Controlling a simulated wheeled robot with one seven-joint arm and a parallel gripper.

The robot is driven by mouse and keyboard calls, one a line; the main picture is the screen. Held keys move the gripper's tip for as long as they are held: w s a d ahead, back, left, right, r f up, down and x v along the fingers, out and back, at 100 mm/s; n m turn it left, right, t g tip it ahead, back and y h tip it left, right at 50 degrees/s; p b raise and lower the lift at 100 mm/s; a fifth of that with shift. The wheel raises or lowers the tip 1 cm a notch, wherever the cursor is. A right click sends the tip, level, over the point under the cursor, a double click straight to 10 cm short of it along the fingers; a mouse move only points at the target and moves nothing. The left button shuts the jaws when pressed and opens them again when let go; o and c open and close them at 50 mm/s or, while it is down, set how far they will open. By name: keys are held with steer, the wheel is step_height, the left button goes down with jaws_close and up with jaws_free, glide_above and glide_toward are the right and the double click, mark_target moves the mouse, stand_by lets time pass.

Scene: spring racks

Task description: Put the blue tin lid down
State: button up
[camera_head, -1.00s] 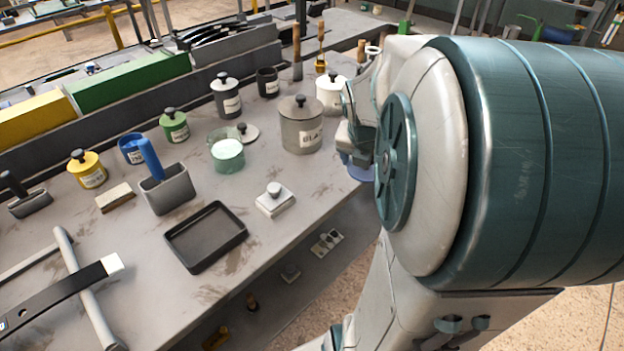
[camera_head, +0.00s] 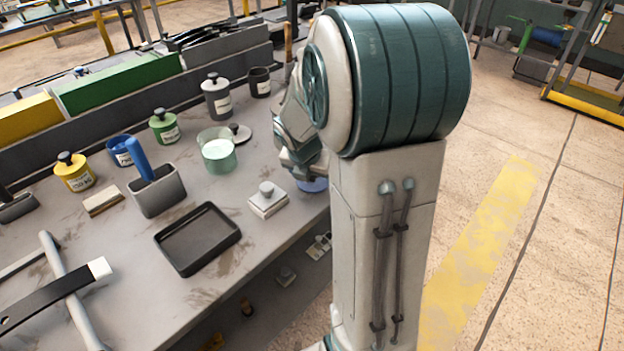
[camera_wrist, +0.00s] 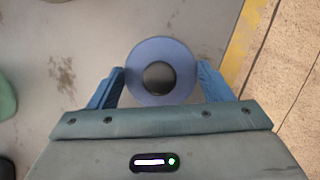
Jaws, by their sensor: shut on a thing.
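The blue tin lid (camera_wrist: 141,62) is a round blue disc with a dark knob at its middle. My gripper (camera_wrist: 162,84) is shut on it, with one blue finger at each side of the rim. In the head view the lid (camera_head: 313,185) shows partly below my gripper (camera_head: 303,168), near the bench's right edge. I cannot tell whether it touches the bench top. The blue tin (camera_head: 121,152) stands at the back left of the bench, with no knobbed lid visible on it.
The grey bench (camera_head: 215,290) has a white square knobbed block (camera_head: 268,203) just left of the lid. The bench edge (camera_wrist: 237,65) is close on the right.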

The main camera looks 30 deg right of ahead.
steer(key=shift+f, duration=0.4)
steer(key=shift+f, duration=0.2)
steer(key=o, duration=1)
